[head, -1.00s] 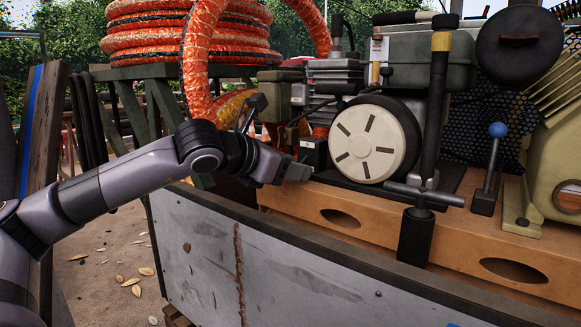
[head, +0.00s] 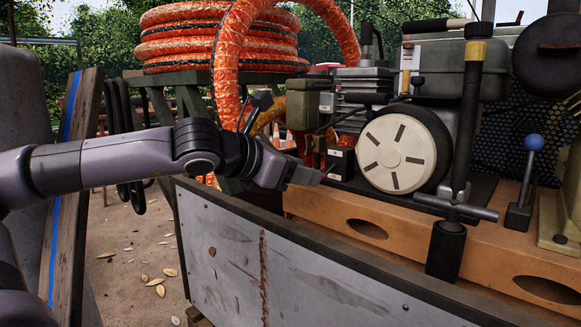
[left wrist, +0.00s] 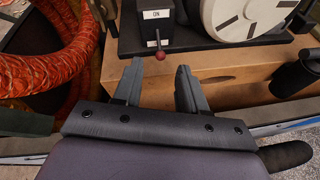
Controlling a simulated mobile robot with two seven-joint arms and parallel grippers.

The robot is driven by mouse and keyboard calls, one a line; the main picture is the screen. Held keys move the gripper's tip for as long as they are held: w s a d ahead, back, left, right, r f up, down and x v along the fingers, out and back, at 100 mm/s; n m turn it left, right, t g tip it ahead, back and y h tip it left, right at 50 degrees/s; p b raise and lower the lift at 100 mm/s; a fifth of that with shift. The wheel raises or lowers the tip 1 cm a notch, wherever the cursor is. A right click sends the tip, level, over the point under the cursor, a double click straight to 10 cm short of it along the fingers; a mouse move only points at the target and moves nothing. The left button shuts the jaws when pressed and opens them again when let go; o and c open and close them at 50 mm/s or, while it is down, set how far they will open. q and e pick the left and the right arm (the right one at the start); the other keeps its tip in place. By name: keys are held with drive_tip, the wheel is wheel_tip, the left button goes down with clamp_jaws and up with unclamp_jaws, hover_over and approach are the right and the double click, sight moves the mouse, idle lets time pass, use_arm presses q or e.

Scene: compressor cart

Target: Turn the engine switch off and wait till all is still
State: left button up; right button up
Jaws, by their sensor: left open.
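The engine switch is a small dark box (head: 341,161) at the left of the engine (head: 415,110) in the head view. In the left wrist view the box (left wrist: 146,22) carries a white "ON" label. A short lever with a dark red knob (left wrist: 160,55) sticks out below the label. My left gripper (head: 290,141) is in front and to the left of the box, open and empty. In the left wrist view its fingers (left wrist: 158,78) are spread, with the knob just beyond the gap between them, apart from both. My right gripper is not in view.
A cream slotted disc (head: 394,154) is right of the switch; whether it turns I cannot tell. The cart's grey side panel (head: 330,285) and dark rim lie below my gripper. A T-handle (head: 445,207) stands right.

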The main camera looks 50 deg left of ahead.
use_arm(q)
drive_tip(key=shift+v, duration=1.05)
